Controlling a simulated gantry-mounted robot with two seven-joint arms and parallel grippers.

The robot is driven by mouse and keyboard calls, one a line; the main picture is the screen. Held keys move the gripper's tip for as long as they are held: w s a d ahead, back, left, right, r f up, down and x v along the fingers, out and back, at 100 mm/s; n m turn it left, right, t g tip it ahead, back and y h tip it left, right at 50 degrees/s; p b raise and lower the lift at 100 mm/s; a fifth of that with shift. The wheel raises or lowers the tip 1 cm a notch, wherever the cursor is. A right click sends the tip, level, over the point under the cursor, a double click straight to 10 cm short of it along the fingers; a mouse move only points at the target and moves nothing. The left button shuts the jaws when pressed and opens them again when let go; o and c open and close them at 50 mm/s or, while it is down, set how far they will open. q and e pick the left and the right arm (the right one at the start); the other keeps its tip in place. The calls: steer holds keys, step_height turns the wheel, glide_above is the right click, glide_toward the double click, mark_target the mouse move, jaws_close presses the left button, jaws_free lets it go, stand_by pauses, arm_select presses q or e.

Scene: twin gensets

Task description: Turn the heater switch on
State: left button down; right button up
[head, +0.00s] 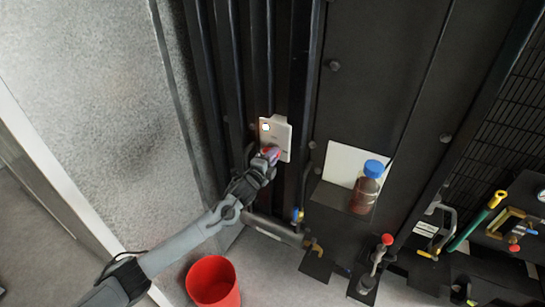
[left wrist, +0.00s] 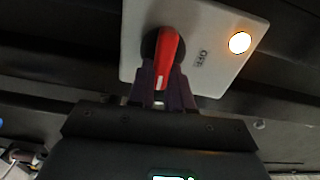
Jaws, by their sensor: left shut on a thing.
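The heater switch box is a pale plate (head: 280,133) on the dark ribbed wall, left of centre in the head view; it also fills the top of the left wrist view (left wrist: 215,25). Its lamp (head: 265,127) glows, warm-edged in the left wrist view (left wrist: 239,42). The red switch handle (left wrist: 169,58) sits on a round black base, near an OFF label (left wrist: 201,57). My left gripper (head: 268,158) is shut on this handle, with its fingers on either side of it. The fingers partly hide the handle. My right gripper is not in view.
A blue-capped bottle (head: 365,190) of reddish-brown liquid stands on a ledge right of the switch. A red bucket (head: 212,281) is on the floor below. Pipes and valves with coloured handles (head: 387,240) fill the lower right. A grey wall (head: 95,90) is at left.

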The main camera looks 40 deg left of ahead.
arm_select(q)
steer(key=shift+f+m, duration=0.25)
steer(key=shift+m, duration=0.05)
steer(key=c, duration=1)
jaws_free()
steer(key=shift+r, duration=0.1)
steer(key=shift+c, duration=0.2)
steer(key=s+d, duration=0.1)
steer(key=s, duration=0.9)
steer(key=shift+s+d+b, duration=0.3)
steer(key=shift+b, duration=0.05)
